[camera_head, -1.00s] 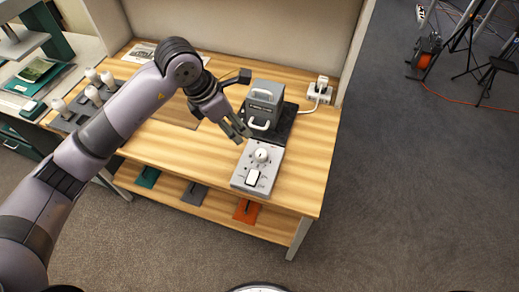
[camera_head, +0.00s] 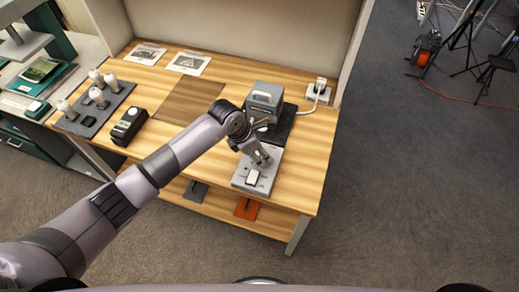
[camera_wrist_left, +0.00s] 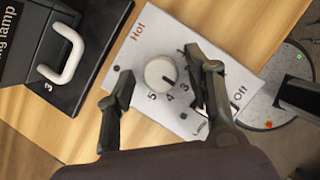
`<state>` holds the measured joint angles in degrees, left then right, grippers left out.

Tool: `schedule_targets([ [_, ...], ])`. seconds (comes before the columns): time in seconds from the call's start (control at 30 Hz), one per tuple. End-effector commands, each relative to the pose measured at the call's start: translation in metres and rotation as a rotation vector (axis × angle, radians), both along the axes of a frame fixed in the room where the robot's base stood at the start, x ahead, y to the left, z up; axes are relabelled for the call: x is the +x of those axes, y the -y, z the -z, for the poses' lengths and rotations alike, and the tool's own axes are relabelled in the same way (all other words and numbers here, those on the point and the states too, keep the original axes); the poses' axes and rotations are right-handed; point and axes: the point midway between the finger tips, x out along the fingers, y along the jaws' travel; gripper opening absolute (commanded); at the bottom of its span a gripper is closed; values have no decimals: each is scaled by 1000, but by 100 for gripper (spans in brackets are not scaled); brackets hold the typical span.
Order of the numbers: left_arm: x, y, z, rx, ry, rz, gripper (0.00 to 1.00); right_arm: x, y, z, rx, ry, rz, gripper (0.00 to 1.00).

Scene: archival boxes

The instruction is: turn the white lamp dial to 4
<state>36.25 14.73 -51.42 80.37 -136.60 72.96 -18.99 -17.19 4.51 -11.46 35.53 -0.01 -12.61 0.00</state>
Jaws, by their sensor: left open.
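The white lamp dial (camera_wrist_left: 159,73) is a round knob on a grey control panel (camera_wrist_left: 192,28), marked with numbers and "Hot" in the left wrist view. Its short dark mark seems to point toward the 3, to one side of the 4. My left gripper (camera_wrist_left: 163,92) is open, with one finger on each side of the dial and visible gaps between them. In the head view the left gripper (camera_head: 262,158) is over the panel (camera_head: 243,180) and largely hides the dial. A white rocker switch (camera_head: 253,177) is on the panel. My right gripper is not in view.
A grey lamp box (camera_head: 265,100) with a white handle (camera_wrist_left: 68,55) stands behind the panel on a black base. A power strip (camera_head: 319,91) is at the back right. A black device (camera_head: 129,126) and a tray of white knobs (camera_head: 82,124) are at the left.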

Motion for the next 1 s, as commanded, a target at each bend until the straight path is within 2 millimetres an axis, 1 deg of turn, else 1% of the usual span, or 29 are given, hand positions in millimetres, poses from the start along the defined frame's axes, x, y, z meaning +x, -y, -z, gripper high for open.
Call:
schedule_targets([
  [0.27, 0, 1, 2, 0, 0, 0, 48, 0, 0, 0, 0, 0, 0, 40],
  [0.3, 0, 1, 2, 0, 0, 0, 47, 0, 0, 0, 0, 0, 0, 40],
  [0.9, 0, 1, 1, -1, 0, 0, 7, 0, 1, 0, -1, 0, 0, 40],
  [1.0, 0, 1, 1, -1, 0, 0, 2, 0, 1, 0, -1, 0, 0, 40],
])
